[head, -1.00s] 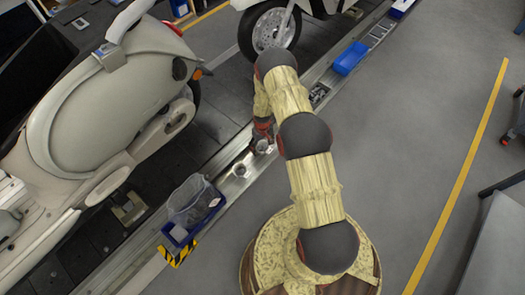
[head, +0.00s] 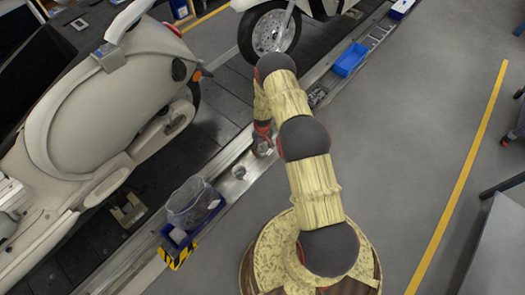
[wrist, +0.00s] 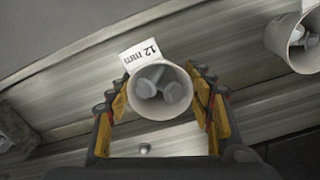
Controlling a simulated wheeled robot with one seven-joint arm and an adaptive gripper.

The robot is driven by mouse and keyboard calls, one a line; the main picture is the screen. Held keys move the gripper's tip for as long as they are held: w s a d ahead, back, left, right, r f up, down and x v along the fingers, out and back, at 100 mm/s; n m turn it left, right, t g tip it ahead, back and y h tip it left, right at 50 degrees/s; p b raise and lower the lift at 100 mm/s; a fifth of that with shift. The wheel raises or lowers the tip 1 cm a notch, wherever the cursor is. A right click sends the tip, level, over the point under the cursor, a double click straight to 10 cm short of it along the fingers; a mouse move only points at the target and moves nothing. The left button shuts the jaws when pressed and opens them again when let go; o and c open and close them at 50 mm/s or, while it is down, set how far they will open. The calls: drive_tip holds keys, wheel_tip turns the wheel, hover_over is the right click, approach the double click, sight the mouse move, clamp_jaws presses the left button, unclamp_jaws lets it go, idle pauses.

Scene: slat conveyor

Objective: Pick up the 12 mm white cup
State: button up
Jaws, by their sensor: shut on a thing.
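The white cup with the "12 mm" label (wrist: 158,91) is in the middle of the wrist view, with grey bolts inside it. My gripper (wrist: 162,102) has its yellow-padded fingers on either side of the cup, shut on it. In the head view my gripper (head: 262,137) is low over the metal rail beside the conveyor, partly hidden by my arm. Whether the cup's base touches the rail cannot be told.
Another white cup with bolts (wrist: 289,40) is at the upper right of the wrist view. A blue bin with a clear bag (head: 192,208) is on the near rail. A blue tray (head: 350,60) is farther along. A scooter (head: 105,115) stands on the left.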

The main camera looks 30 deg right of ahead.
drive_tip(key=shift+c, duration=1.2)
